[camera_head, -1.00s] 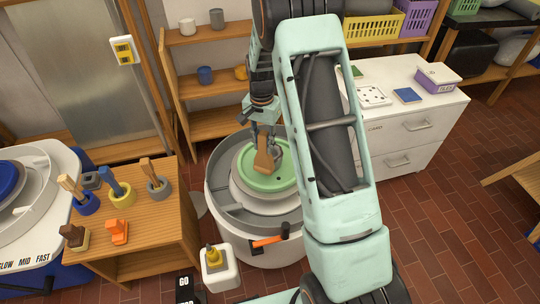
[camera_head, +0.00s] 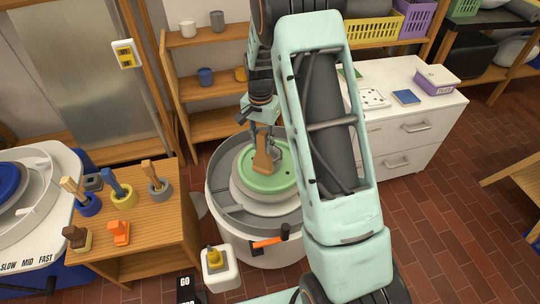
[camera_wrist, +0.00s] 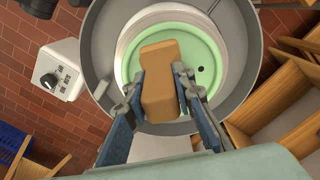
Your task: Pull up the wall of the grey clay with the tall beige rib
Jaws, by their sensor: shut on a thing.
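My gripper (camera_head: 264,140) is over the pottery wheel, shut on a tall beige-brown rib (camera_head: 263,162). The wrist view also shows my gripper (camera_wrist: 160,85), with a finger on each side of the rib (camera_wrist: 160,98). The rib is held over the pale green disc (camera_head: 285,181) on the wheel, which also shows in the wrist view (camera_wrist: 212,52). In the head view a small grey shape shows beside the rib; I cannot tell whether it is the grey clay or a finger. The wrist view shows no clear clay; the rib and fingers cover part of the disc.
A grey splash pan (camera_head: 226,205) surrounds the wheel, with an orange-handled lever (camera_head: 268,242) in front. A wooden stand (camera_head: 160,215) with pots of tools is on the left. A white cabinet (camera_head: 420,125) is on the right. Wooden shelves (camera_head: 205,85) stand behind.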

